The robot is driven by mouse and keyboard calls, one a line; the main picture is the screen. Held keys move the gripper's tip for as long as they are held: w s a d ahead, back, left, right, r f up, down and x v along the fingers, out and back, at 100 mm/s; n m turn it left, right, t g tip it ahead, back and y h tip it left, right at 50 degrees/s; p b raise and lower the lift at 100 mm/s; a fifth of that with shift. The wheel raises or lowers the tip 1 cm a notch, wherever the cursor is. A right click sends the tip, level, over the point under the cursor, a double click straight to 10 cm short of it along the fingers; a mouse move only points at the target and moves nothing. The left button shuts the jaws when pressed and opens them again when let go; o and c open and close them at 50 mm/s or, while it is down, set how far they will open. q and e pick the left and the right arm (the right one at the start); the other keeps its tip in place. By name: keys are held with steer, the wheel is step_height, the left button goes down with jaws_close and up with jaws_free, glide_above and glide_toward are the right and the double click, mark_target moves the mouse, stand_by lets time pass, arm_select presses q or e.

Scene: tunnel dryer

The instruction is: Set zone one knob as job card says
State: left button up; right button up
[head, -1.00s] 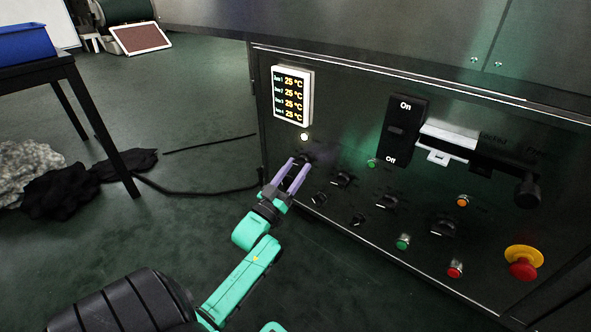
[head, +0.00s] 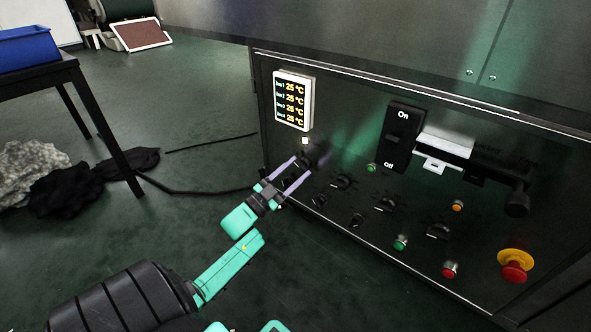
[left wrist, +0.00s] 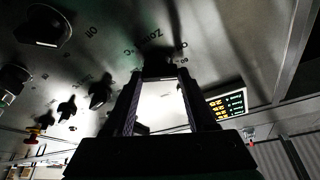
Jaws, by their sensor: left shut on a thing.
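The zone one knob (head: 311,158) is a dark knob on the dark control panel, below the display and a small lit lamp. My left gripper (head: 304,164) is at it, with its two pale purple fingers on either side, shut on it. The fingers hide part of the knob, and I cannot read its setting. In the left wrist view the fingers (left wrist: 162,84) reach to the panel, beside an upside-down "Zone" label (left wrist: 151,35). The display (head: 292,101) reads 25 °C on each row. I cannot make out a job card. My right gripper is not in view.
Other dark knobs (head: 343,182) sit close by on the panel. To the right are an On/Off switch (head: 397,137), a handle, push buttons and a red emergency stop (head: 515,266). A table with a blue bin (head: 28,46) stands left, with cloth heaps (head: 75,182) on the floor.

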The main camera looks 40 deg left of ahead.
arm_select(q)
steer(key=shift+f+m, duration=0.1)
steer(key=shift+m, duration=0.3)
steer(key=o, duration=1.4)
steer(key=shift+c, duration=0.2)
steer(key=p+v, duration=0.4)
steer(key=v, duration=1)
steer(key=shift+s+a+p, duration=0.15)
steer(key=shift+s+p, duration=0.15)
steer(key=shift+p, duration=0.05)
